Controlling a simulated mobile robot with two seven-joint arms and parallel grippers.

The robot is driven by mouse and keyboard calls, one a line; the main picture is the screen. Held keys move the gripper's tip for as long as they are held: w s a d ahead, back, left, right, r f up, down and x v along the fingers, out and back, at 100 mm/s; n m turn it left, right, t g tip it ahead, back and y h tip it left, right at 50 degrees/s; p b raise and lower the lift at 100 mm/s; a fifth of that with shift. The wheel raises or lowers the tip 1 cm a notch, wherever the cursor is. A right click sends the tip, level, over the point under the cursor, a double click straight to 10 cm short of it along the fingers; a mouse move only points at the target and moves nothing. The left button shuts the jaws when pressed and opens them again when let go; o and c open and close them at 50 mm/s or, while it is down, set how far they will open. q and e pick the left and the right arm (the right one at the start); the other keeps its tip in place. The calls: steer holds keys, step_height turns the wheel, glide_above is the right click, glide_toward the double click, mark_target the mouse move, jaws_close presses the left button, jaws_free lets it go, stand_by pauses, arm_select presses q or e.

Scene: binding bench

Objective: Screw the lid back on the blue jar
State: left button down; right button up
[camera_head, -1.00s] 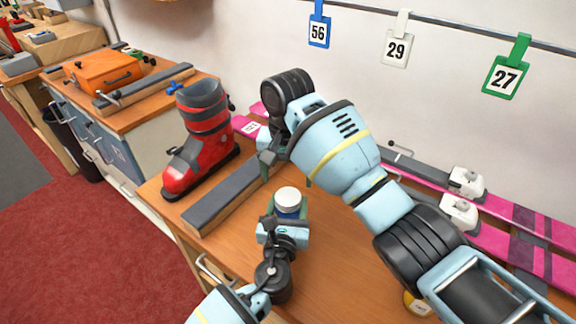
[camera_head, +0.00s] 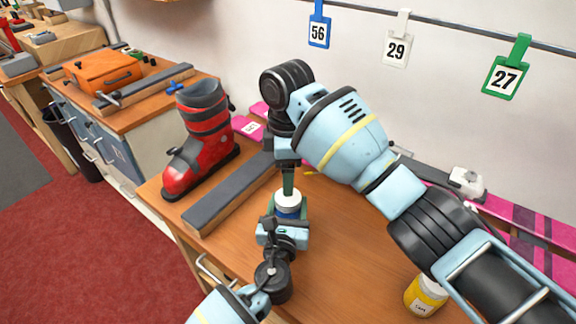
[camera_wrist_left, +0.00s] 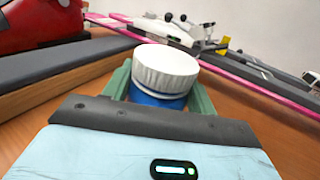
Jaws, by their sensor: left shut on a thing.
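The blue jar (camera_head: 288,212) stands in my left gripper (camera_head: 286,222), whose green fingers are shut on its sides. In the left wrist view the blue jar (camera_wrist_left: 157,99) shows between the green fingers (camera_wrist_left: 160,95). The white lid (camera_head: 288,200) sits on top of the jar. In the left wrist view the lid (camera_wrist_left: 166,70) looks slightly tilted; I cannot tell whether it is threaded. My right gripper (camera_head: 289,182) points down just above or behind the lid. I cannot tell whether its green fingers are open or touch the lid. They do not show in the left wrist view.
A yellow jar with a white lid (camera_head: 425,296) stands at the right. Pink skis (camera_head: 520,238) run along the back right. Bare bench (camera_head: 345,265) lies right of the jar.

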mark_target(288, 212)
steer(key=n, duration=0.5)
steer(key=shift+r, duration=0.2)
steer(key=n, duration=0.5)
steer(key=shift+d+r, duration=0.1)
steer(key=shift+f, duration=4)
steer(key=c, duration=1)
